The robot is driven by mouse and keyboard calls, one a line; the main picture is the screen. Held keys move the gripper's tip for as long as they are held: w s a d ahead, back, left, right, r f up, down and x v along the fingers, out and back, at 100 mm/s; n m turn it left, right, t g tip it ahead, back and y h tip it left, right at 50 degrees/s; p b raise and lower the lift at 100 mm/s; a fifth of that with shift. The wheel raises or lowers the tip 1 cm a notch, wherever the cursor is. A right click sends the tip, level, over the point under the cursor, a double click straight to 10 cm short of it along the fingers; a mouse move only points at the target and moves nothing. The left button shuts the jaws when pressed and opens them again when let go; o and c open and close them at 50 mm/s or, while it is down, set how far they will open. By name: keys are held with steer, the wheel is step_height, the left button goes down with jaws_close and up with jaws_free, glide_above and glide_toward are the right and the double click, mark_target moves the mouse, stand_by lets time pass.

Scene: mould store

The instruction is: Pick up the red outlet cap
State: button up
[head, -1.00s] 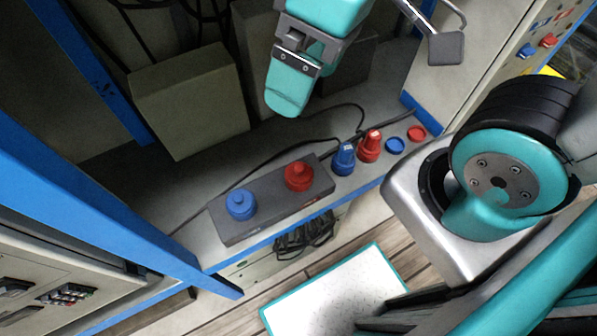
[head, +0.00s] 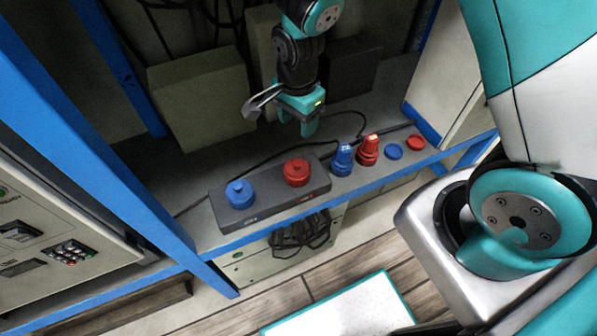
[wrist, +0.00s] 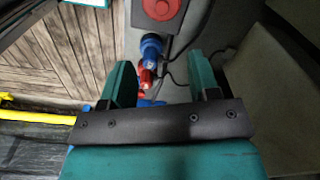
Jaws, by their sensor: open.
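A small flat red disc (head: 415,143), which looks like the red outlet cap, lies at the right end of the grey shelf, beside a matching blue disc (head: 393,152). A larger round red fitting (head: 297,171) sits on a dark block; it also shows at the top of the wrist view (wrist: 160,8). My gripper (head: 300,122) is open and empty above the shelf, behind the block and left of the flat red disc. In the wrist view, its two teal fingers (wrist: 160,62) stand apart. The flat red disc cannot be made out there.
A blue connector (head: 342,159) and a red connector (head: 368,150) stand between the dark block (head: 272,200) and the discs. A blue round fitting (head: 240,193) is on the block's left. Black cable runs behind. Grey boxes (head: 203,100) stand at the back; blue posts flank the shelf.

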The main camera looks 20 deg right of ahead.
glide_above(297, 163)
step_height(297, 163, down, 10)
steer(key=shift+s+f, duration=0.1)
steer(key=f+p, duration=0.1)
steer(key=f, duration=0.4)
steer(key=shift+w, duration=0.2)
steer(key=c, duration=1)
